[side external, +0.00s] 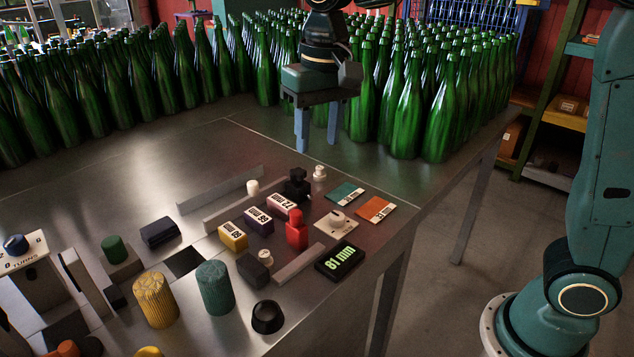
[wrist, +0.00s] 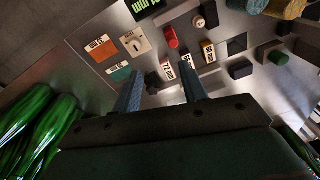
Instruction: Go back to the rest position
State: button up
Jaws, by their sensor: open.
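My gripper (side external: 315,128) hangs above the back part of the metal table (side external: 130,190), in front of the green bottles. Its two blue-grey fingers point down, apart, with nothing between them. In the wrist view my gripper (wrist: 160,92) also shows both fingers spread and empty, with the table's small items beyond the tips. No object is in its grasp.
Green bottles (side external: 408,115) crowd the back of the table close around my gripper. The table's left middle is bare.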

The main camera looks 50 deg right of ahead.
jog(key=s+d+f+n+t, duration=0.1)
jog(key=s+d, duration=0.3)
jog(key=s, duration=0.6)
jog(key=s+d+f+n+t, duration=0.1)
jog(key=s+d, duration=0.4)
jog(key=s, duration=0.6)
jog(key=f+t, duration=0.1)
jog(key=t, duration=0.1)
jog(key=shift+s+d+n+t, duration=0.2)
jog(key=shift+d+n+t, duration=0.1)
jog(key=shift+t, duration=0.1)
jog(key=shift+f, duration=0.1)
